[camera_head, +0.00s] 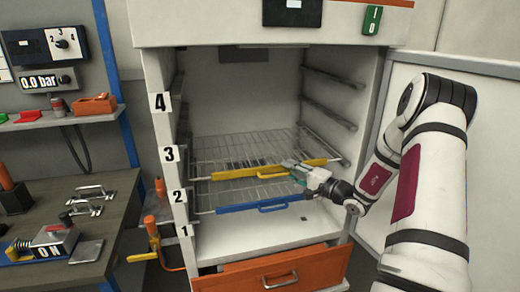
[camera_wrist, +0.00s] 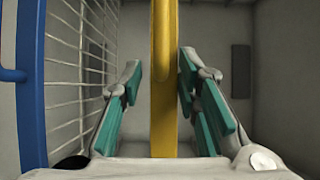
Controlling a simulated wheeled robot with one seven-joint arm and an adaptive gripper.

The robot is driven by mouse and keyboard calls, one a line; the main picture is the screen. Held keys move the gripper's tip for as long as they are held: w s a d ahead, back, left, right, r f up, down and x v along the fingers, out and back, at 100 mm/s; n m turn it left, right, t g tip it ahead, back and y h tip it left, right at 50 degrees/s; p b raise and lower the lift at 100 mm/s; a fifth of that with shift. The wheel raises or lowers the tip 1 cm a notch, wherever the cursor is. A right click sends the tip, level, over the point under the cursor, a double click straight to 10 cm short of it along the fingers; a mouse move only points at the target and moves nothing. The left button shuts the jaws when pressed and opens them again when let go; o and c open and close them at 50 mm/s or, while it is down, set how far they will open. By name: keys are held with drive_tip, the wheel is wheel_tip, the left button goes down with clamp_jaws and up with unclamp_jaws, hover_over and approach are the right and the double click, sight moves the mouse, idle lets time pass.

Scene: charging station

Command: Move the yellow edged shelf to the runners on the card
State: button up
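The yellow edged shelf (camera_head: 233,174) is a wire rack with a yellow front bar and handle, inside the open white cabinet. Its left end lies between labels 3 and 2; I cannot tell exactly which runners hold it. My gripper (camera_head: 291,165) is at the right part of this bar. In the wrist view, the yellow bar (camera_wrist: 164,75) runs between the teal fingers of my gripper (camera_wrist: 159,82). The fingers are open, with a gap on the left and the right finger very close to the bar. I cannot make out a card showing a runner number.
A blue edged shelf (camera_head: 245,208) sits just below, and its blue bar (camera_wrist: 31,85) shows at the wrist view's left. Empty runners (camera_head: 330,78) line the upper right wall. An orange drawer (camera_head: 272,272) is below. A workbench (camera_head: 120,205) with tools stands left.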

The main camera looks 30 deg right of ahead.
sight(280, 166)
drive_tip(key=x, duration=0.4)
drive_tip(key=shift+w+a+p, duration=0.1)
drive_tip(key=shift+w+p, duration=0.15)
drive_tip(key=shift+p, duration=0.05)
drive_tip(key=shift+f, duration=0.1)
clamp_jaws()
